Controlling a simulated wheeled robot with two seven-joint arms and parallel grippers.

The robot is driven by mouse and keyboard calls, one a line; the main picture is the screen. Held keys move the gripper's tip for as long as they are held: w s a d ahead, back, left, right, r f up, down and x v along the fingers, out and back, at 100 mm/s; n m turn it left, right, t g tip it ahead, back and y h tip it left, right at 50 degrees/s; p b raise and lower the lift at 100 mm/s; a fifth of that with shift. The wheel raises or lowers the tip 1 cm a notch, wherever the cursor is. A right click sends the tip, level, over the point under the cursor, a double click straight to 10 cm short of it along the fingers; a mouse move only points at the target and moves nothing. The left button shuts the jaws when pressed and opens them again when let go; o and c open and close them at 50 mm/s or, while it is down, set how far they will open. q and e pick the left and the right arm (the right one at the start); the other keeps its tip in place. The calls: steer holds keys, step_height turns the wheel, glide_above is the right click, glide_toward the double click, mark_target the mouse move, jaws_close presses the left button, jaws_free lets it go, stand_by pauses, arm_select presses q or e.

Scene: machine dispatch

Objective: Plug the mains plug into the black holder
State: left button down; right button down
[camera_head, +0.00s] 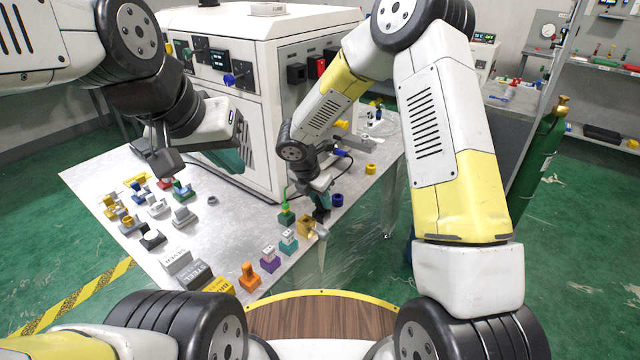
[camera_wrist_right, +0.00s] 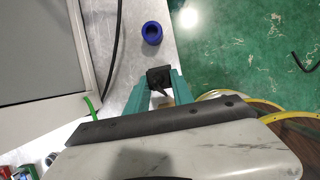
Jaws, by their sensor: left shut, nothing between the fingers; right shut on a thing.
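The black holder (camera_head: 321,215) appears as a small dark block near the table's right edge, at the end of a row of coloured holders. It also shows as a dark square block (camera_wrist_right: 159,76) in the right wrist view. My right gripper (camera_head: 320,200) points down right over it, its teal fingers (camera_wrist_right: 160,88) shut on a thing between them. I take this to be the mains plug; it is mostly hidden, and I cannot tell how far it sits in the holder. My left gripper (camera_head: 236,156) is shut and empty, raised above the table before the white machine.
Gold (camera_head: 305,226), teal (camera_head: 289,242), purple (camera_head: 270,260) and orange (camera_head: 250,276) holders stand in the row. A green block with a green cable (camera_head: 286,214) is left of my right gripper. A blue ring (camera_head: 337,200) lies close by. The white machine (camera_head: 262,90) stands behind.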

steer(key=shift+f, duration=0.85)
stand_by(0.3)
steer(key=c, duration=1)
jaws_free()
steer(key=shift+r, duration=0.1)
steer(key=shift+r, duration=1.65)
